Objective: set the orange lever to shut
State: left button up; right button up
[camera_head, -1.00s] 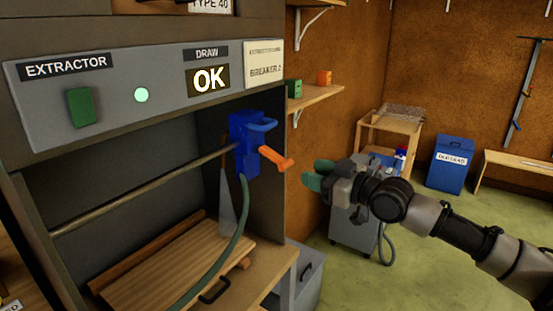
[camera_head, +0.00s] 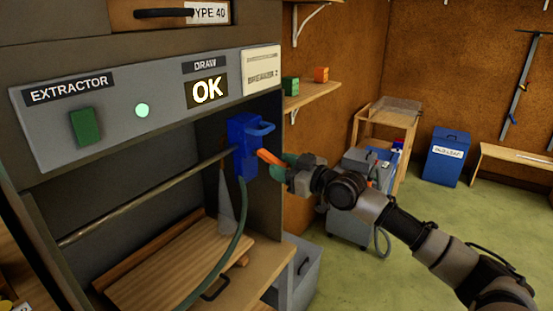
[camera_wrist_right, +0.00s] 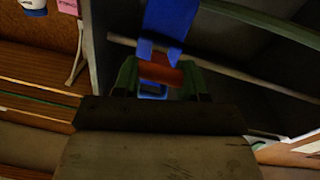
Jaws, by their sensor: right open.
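The orange lever (camera_head: 268,157) sticks out to the right from the blue valve body (camera_head: 243,150) on the pipe, sloping slightly down. In the wrist view the lever (camera_wrist_right: 160,73) lies crosswise in front of the blue body (camera_wrist_right: 170,17). My right gripper (camera_head: 280,167) is open at the lever's outer end, its green fingers partly hiding that end. In the wrist view the fingers (camera_wrist_right: 158,80) stand on either side of the lever; I cannot tell whether they touch it. My left gripper is not in view.
The extractor panel (camera_head: 50,131) with a green switch and an OK sign is above left. A pipe (camera_head: 150,202) runs left from the valve, and a green hose (camera_head: 232,240) hangs below it. A wooden slatted board (camera_head: 170,270) lies underneath. Open floor (camera_head: 420,230) is at right.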

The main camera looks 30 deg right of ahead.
jog(key=shift+p+x, duration=0.3)
jog(key=shift+x, duration=0.85)
grip_shut()
